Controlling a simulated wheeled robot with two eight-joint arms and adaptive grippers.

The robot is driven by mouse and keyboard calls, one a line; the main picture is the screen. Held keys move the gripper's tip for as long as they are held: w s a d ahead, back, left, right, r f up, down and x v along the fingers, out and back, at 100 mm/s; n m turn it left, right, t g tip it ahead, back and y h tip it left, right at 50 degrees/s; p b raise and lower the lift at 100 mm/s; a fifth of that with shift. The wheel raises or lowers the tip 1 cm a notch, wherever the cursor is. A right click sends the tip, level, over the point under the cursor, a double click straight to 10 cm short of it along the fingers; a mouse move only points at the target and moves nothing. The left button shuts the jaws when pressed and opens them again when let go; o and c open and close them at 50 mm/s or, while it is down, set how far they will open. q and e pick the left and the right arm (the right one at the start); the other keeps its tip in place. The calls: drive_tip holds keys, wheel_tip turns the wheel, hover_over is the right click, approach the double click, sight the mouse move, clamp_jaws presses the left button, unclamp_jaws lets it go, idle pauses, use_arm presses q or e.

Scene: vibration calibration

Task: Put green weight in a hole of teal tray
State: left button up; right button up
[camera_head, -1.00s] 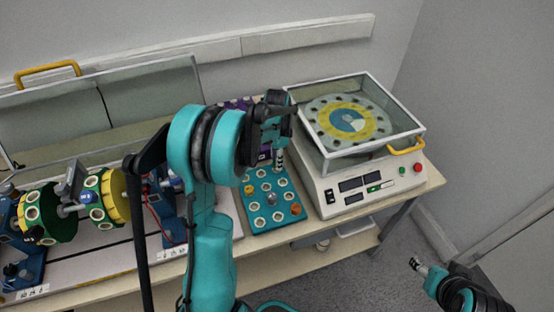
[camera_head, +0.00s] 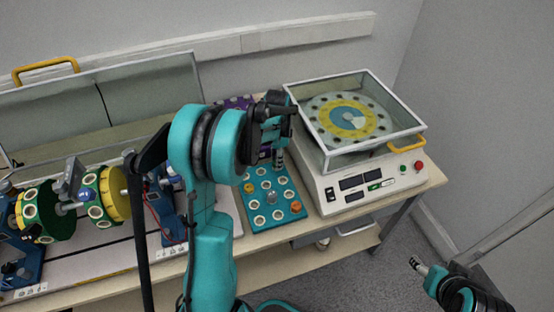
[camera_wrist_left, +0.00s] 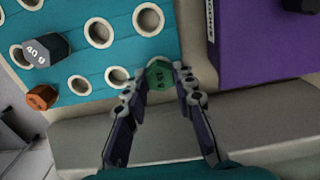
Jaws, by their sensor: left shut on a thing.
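The teal tray (camera_head: 285,222) lies on the bench, with rows of white-rimmed round holes; its edge also shows in the left wrist view (camera_wrist_left: 75,62). My left gripper (camera_head: 279,158) is at the back right end of the tray. In the left wrist view its fingers (camera_wrist_left: 157,84) are shut on the green weight (camera_wrist_left: 158,80), which overlaps the tray's edge beside a hole. How high the weight is above the tray I cannot tell. In the head view the gripper hides the weight. My right gripper (camera_head: 416,265) is at the lower right, away from the bench; its opening is too small to judge.
A grey 40 g weight (camera_wrist_left: 45,48) and an orange weight (camera_wrist_left: 42,97) sit in the tray. A purple box (camera_wrist_left: 262,45) stands close to it. The white machine with a glass-walled top (camera_head: 360,185) is right of the tray. A drum rig (camera_head: 115,193) stands left.

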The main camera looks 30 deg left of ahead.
use_arm(q)
drive_tip(key=shift+f, duration=0.35)
drive_tip(key=o, duration=0.9)
drive_tip(key=shift+c, duration=0.2)
wheel_tip(320, 180, up, 12)
